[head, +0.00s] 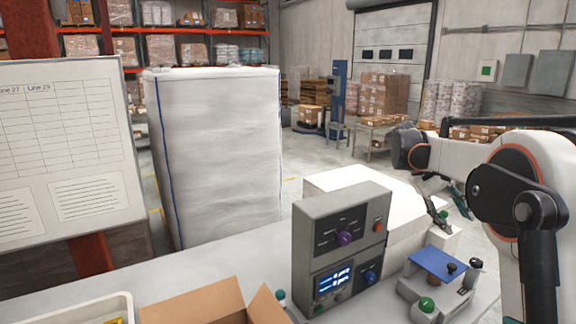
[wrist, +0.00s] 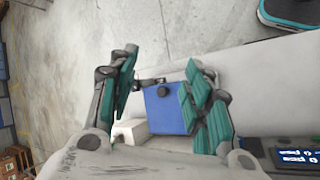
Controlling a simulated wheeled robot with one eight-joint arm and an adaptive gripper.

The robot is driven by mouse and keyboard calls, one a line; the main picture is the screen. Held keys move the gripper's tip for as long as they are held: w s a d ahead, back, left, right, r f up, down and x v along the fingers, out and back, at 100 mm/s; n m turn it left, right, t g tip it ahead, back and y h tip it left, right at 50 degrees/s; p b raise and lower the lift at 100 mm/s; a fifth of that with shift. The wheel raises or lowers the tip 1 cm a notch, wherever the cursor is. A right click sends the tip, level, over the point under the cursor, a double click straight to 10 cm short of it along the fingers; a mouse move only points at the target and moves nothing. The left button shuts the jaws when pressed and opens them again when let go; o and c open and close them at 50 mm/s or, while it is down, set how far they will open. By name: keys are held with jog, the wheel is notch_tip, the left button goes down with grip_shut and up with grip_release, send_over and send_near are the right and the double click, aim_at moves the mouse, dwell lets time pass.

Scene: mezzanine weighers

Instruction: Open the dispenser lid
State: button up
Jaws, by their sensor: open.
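A small grey bench device (head: 412,287) stands at the right of the worktop in the head view, with a flat blue lid-like plate (head: 437,262) on top. A black knob (head: 452,268) sits on the plate, which looks lowered and roughly flat. In the wrist view the blue plate (wrist: 168,112) and its knob (wrist: 163,90) show between my fingers, farther off. My gripper (head: 449,206) is open and empty, above and behind the plate in the head view. Its two teal-padded fingers (wrist: 160,88) are spread wide and seem apart from the plate. The plate's hinge cannot be made out.
A grey control box (head: 338,240) with knobs and a lit display stands left of the device. White boxes (head: 350,187) are behind it. An open cardboard box (head: 215,302) and a pale tray (head: 75,312) lie at the front left. A tall wrapped stack (head: 215,150) stands beyond.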

jog(key=s+a+f+n+t+y+b, duration=0.15)
jog(key=s+a+t+y+b, duration=0.35)
jog(key=s+a, duration=0.95)
jog(key=s+a+f+t+y+b, duration=0.1)
jog(key=s+a+f+t, duration=0.1)
jog(key=s+a+f, duration=0.2)
jog(key=s+a+f+m+t+y, duration=0.1)
jog(key=s+a+f+t, duration=0.2)
jog(key=s+f, duration=0.5)
jog(key=s+a, duration=0.1)
jog(key=s, duration=0.2)
jog(key=shift+s+a+f+t+b, duration=0.15)
jog(key=shift+s+a+t+b, duration=0.15)
jog(key=shift+b, duration=0.1)
